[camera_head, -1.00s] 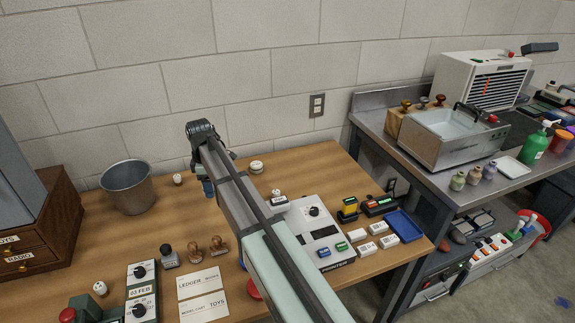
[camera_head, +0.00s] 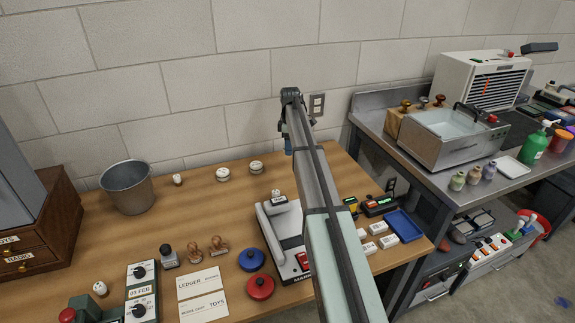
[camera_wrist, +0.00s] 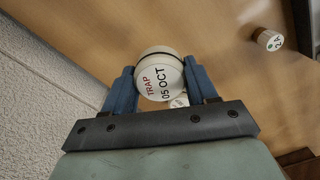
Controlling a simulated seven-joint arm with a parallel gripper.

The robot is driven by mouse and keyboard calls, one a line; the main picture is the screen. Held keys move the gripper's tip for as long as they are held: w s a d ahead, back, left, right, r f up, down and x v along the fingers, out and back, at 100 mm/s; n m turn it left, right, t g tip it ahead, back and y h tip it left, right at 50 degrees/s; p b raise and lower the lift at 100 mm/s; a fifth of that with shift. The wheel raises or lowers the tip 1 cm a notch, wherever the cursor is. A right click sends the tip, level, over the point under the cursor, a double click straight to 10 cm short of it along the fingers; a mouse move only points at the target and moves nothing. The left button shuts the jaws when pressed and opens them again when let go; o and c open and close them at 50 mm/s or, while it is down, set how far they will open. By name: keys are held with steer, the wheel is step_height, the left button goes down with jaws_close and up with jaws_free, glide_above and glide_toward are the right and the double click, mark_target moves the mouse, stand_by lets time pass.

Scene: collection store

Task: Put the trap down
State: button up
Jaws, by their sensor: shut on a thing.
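The trap (camera_wrist: 158,76) is a round white piece with a dark band, marked "TRAP" in red and "05 OCT" in black. It sits between the two blue fingers of my gripper (camera_wrist: 162,84) in the wrist view, and they are shut on it. In the head view my gripper (camera_head: 288,148) is at the back of the wooden table (camera_head: 190,220), near the wall; my arm hides the trap there. I cannot tell how far the trap is above the table.
Two round white pieces, one on the left (camera_head: 222,174) and one on the right (camera_head: 256,167), stand left of my gripper. A metal bucket (camera_head: 127,187) stands further left. A grey device (camera_head: 286,240), stamps (camera_head: 218,246) and a blue tray (camera_head: 404,226) occupy the front.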

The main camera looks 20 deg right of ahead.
steer(key=n, duration=0.2)
glide_above(288, 164)
steer(key=n, duration=0.4)
steer(key=shift+w+f, duration=0.15)
steer(key=shift+f, duration=4.65)
steer(key=shift+f, duration=0.15)
steer(key=o, duration=1)
steer(key=shift+o, duration=0.2)
step_height(288, 164, up, 12)
steer(key=shift+r, duration=0.2)
